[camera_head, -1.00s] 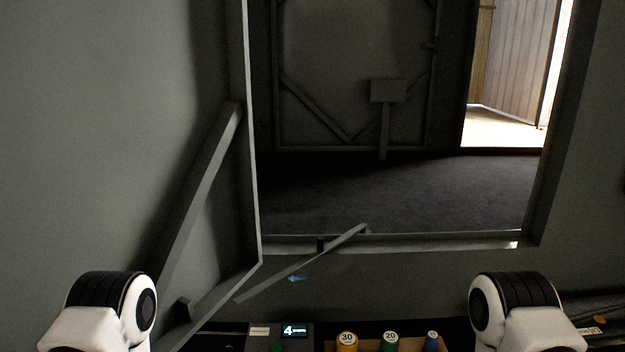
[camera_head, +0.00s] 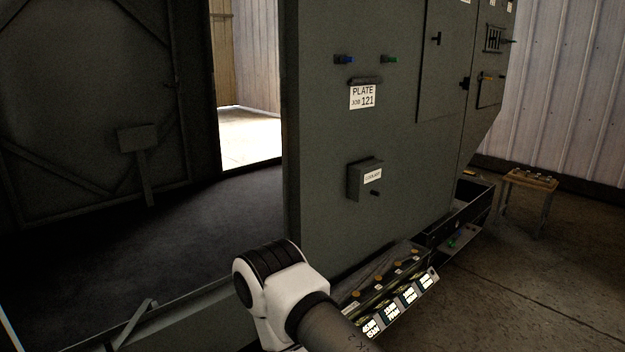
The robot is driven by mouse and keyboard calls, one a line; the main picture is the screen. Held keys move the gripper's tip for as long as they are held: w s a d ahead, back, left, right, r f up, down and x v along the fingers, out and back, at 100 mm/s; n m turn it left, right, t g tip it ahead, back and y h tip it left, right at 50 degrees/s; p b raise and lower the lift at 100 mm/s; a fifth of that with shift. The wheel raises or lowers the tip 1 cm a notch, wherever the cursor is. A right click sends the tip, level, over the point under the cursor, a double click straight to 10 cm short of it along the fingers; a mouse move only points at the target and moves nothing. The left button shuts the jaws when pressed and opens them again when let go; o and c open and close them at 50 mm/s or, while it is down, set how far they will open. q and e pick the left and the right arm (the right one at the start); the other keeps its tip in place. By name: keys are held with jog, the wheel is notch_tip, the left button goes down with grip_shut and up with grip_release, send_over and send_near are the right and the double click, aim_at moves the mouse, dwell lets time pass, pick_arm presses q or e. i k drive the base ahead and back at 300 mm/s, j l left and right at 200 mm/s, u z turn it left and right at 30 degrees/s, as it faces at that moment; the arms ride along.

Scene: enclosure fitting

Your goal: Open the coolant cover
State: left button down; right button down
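A small grey box with a white label that seems to read coolant (camera_head: 366,180) is fixed on the green-grey enclosure wall, right of the middle. Its front looks shut, and a dark knob (camera_head: 375,193) sticks out low on it. A white and black link of one of my arms reaches up from the bottom middle, below and left of the box and apart from it. Neither gripper shows.
A tray of labelled parts (camera_head: 392,290) runs along the wall's foot. A dark open bin (camera_head: 465,210) and a small wooden table (camera_head: 528,187) stand to the right. Concrete floor at the lower right is clear.

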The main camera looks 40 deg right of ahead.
aim_at(365, 177)
jog(key=z, duration=1.65)
jog(key=l, duration=0.1)
jog(key=i, duration=0.05)
